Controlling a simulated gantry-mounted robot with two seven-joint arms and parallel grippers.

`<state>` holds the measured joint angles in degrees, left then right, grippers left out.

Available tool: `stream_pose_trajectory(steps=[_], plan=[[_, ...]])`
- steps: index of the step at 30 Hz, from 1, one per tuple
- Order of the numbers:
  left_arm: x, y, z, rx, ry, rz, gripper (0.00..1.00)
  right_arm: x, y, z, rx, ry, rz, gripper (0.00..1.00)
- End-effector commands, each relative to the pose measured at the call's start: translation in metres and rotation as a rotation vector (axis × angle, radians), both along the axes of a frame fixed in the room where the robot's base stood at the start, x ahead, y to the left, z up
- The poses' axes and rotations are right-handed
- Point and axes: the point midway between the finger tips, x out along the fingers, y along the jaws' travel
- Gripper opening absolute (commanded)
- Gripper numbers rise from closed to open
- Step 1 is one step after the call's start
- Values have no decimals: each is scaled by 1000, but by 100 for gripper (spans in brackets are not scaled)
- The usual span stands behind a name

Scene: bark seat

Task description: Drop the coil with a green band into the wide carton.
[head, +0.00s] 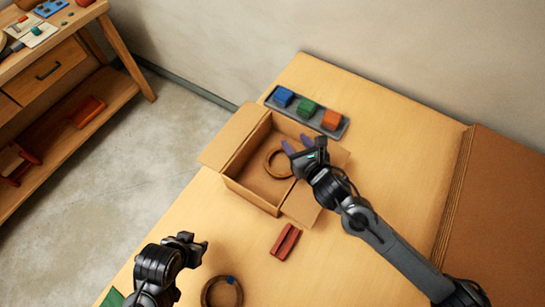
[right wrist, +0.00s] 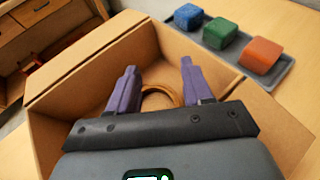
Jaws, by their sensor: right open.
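The wide carton (head: 236,192) stands open on the table with its flaps folded out. A brown coil (head: 268,165) lies inside it on the bottom; no green band shows on its visible part. The coil also shows in the right wrist view (right wrist: 160,90), partly hidden by my gripper. My right gripper (head: 297,144) is open and empty above the carton, its purple fingers apart over the coil. Another brown coil (head: 208,291) with a blue band lies near the front edge of the table. My left gripper (head: 199,246) hangs near that coil; its jaw state is unclear.
A grey tray (head: 345,128) with blue, green and orange blocks stands behind the carton. A dark red block (head: 286,241) lies in front of it. A brown panel (head: 505,205) is at the right. A wooden bench (head: 112,95) stands at the left.

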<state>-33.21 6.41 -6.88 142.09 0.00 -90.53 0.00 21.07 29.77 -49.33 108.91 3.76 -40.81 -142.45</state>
Motion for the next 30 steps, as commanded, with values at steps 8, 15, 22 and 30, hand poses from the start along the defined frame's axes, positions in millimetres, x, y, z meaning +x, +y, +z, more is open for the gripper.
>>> stream_pose_trajectory(steps=[8, 15, 22, 30], plan=[[0, 2, 1, 8, 0, -6, 43, -36, -17, 16, -3, 0, 2, 50], [0, 3, -1, 14, 0, -9, 43, -67, -32, 30, -2, 0, 1, 50], [0, 3, -2, 12, 0, -9, 43, -83, -40, 38, -2, 0, -1, 50], [0, 1, -2, 3, 1, -2, 43, -85, -40, 39, 0, 0, 0, 50]])
